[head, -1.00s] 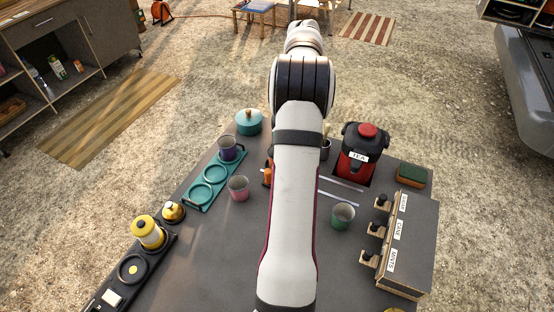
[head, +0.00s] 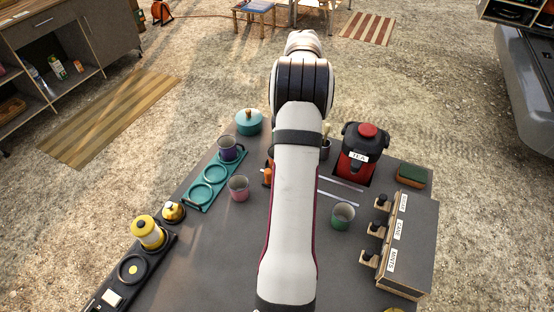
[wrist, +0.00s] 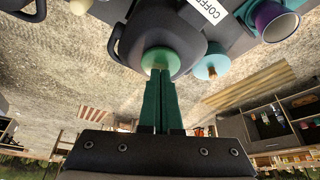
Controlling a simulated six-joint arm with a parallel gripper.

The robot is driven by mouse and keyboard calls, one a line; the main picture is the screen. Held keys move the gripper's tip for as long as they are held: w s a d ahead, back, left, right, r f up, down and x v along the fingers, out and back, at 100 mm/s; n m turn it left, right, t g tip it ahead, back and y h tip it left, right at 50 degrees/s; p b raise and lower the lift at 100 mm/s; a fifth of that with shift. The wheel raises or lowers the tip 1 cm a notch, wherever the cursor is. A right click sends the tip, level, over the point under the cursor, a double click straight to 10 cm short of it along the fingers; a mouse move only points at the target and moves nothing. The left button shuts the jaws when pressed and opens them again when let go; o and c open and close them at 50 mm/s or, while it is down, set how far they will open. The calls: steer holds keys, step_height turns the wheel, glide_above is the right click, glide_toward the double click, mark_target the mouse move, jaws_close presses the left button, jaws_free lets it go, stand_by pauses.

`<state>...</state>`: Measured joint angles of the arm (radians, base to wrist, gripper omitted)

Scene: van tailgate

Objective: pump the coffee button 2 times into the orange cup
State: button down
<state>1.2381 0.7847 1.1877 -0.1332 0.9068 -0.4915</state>
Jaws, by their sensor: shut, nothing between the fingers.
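In the wrist view the coffee dispenser (wrist: 190,25), a dark body with a white COFFEE label, fills the top middle. Its round green button (wrist: 160,58) is right at the tips of my gripper (wrist: 160,74). The fingers are shut together with nothing between them. They overlap the button's edge; I cannot tell whether they press it. In the head view my arm hides the gripper and the coffee dispenser. A small orange thing (head: 266,177) shows at the arm's left edge, partly covered; I cannot tell whether it is the orange cup.
A red TEA dispenser (head: 358,165) stands right of my arm. A green cup (head: 342,217), a pink cup (head: 238,189) and a purple cup (head: 227,150) in a teal holder (head: 192,198) stand around. A labelled box (head: 412,245) is at right. A teal pot (head: 249,123) sits at the back.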

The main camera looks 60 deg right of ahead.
steer(key=shift+f, duration=0.5)
steer(key=shift+r, duration=1.55)
steer(key=shift+r, duration=0.1)
steer(key=shift+r, duration=1.9)
